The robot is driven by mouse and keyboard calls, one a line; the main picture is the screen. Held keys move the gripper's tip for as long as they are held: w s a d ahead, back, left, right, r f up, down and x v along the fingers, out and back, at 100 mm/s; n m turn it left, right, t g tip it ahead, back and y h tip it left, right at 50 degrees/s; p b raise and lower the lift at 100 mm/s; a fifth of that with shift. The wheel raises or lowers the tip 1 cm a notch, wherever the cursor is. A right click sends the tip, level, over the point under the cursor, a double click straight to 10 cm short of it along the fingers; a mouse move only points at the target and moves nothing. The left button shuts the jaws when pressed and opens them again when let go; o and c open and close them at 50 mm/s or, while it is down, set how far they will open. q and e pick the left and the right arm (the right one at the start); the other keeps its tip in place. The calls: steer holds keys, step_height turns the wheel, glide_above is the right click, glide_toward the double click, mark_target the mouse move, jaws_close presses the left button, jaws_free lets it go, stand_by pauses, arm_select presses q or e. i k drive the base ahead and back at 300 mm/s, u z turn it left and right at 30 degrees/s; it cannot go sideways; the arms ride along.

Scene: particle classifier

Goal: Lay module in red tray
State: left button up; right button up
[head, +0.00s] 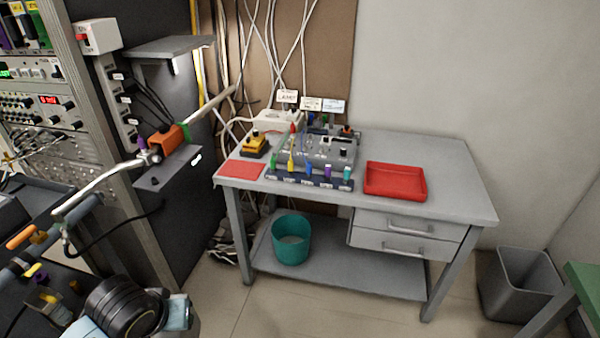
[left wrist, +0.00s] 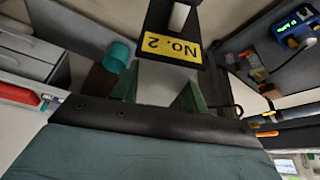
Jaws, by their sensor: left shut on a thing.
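The red tray (head: 395,193) sits on the right half of the grey table in the head view; its inside looks empty. A strip of red that looks like the same tray (left wrist: 20,95) shows at the left edge of the left wrist view. My left gripper (left wrist: 158,88) is shut on a module, whose black face with a yellow "No. 2" label (left wrist: 172,46) sticks out beyond the green fingers. In the head view my left arm's wrist is low at the left, well away from the tray; the held module is not clear there. My right gripper is not seen.
The grey table (head: 440,165) also carries a red mat (head: 241,170), a yellow-black device (head: 255,144) and a grey instrument with coloured plugs. A teal bin (head: 291,240) is on the lower shelf. An equipment rack (head: 75,80) and an orange-gripped rod (head: 168,140) stand left.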

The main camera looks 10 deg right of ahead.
mark_target(385, 182)
steer(key=z, duration=0.7)
steer(key=i, duration=0.65)
steer(key=z, duration=0.55)
steer(key=i, duration=1.35)
steer(key=u, duration=0.05)
